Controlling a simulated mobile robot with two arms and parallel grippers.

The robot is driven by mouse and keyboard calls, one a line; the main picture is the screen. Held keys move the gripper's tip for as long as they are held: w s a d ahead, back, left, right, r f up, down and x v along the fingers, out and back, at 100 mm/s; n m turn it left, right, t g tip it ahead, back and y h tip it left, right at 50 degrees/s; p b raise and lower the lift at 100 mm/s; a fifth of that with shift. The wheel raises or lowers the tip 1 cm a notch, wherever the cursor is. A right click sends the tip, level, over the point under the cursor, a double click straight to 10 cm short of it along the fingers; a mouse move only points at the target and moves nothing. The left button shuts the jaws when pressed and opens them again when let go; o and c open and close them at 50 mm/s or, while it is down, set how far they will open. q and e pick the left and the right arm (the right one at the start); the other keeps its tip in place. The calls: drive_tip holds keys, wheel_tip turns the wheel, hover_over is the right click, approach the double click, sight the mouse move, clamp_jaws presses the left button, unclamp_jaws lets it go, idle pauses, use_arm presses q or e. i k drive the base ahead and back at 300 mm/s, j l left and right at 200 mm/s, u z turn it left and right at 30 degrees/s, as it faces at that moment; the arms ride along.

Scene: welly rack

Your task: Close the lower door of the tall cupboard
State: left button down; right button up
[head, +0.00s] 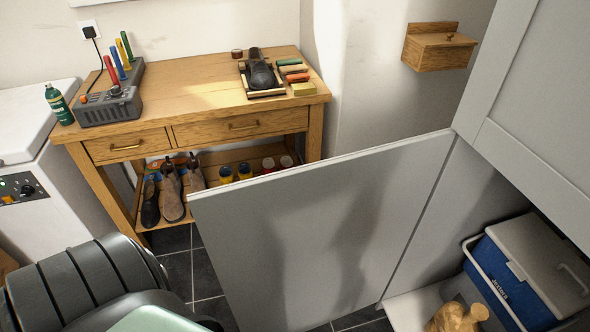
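The lower door (310,240) of the tall cupboard is a flat, pale grey panel. It stands wide open, reaching out to the left across the floor in front of the bench. Its hinged side is at the right, against the cupboard, and its free edge is at the left. The tall cupboard (463,200) fills the right side, with its upper door (545,100) shut above the opening. A soft dark shadow falls on the lower door. Neither of my grippers is in view.
Inside the cupboard are a blue cool box (505,280) with a pale lid and a tan rounded object (457,318). A wooden bench (190,100) with shoes below stands behind the door. A white appliance (40,195) is at left. Dark floor tiles (190,265) show left of the door.

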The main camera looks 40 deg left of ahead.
sight(301, 248)
drive_tip(key=k+z, duration=0.35)
drive_tip(key=k+l+z, duration=0.1)
drive_tip(key=z, duration=0.3)
drive_tip(key=k+l+z, duration=0.2)
drive_tip(key=z, duration=0.15)
drive_tip(key=k+j+z, duration=0.1)
drive_tip(key=j, duration=0.35)
drive_tip(key=k+j+z, duration=0.1)
drive_tip(key=j, duration=0.35)
drive_tip(key=k+j+z, duration=0.1)
drive_tip(key=j, duration=0.3)
drive_tip(key=k+j+z, duration=0.15)
drive_tip(key=j, duration=0.25)
drive_tip(key=k+j+z, duration=0.1)
drive_tip(key=j, duration=0.3)
drive_tip(key=k+j, duration=0.1)
drive_tip(key=j, duration=0.25)
drive_tip(key=k+j, duration=0.15)
drive_tip(key=j, duration=0.15)
drive_tip(key=k+j, duration=0.1)
drive_tip(key=j, duration=0.25)
drive_tip(key=k+j, duration=0.15)
drive_tip(key=j, duration=0.2)
drive_tip(key=k+j, duration=0.1)
drive_tip(key=j, duration=0.2)
